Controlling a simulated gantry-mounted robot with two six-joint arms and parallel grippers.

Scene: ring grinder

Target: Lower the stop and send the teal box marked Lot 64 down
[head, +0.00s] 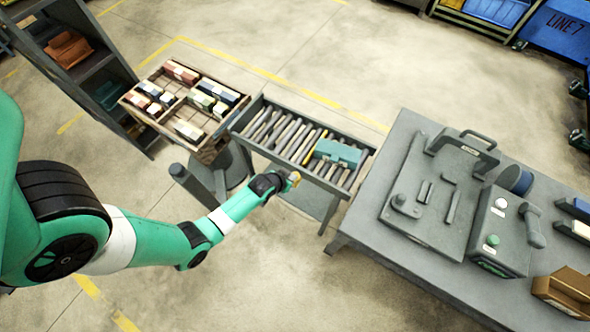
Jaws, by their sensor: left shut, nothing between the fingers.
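The teal box (337,152) lies on the right part of the roller conveyor (270,157). Its markings are too small to read. A thin yellow strip (309,156), perhaps the stop, crosses the rollers just left of the box; I cannot tell whether it is raised. My left gripper (294,178) is shut and empty near the conveyor's front edge, below and left of the box. Its yellowish tip shows; whether it touches the conveyor I cannot tell. My right gripper is out of view.
A wooden tray (157,126) with several small boxes stands left of the conveyor. A grey workbench (370,215) with a plate, a control box (500,232) and a brown box (566,290) stands to the right. A dark shelf (103,62) is at far left.

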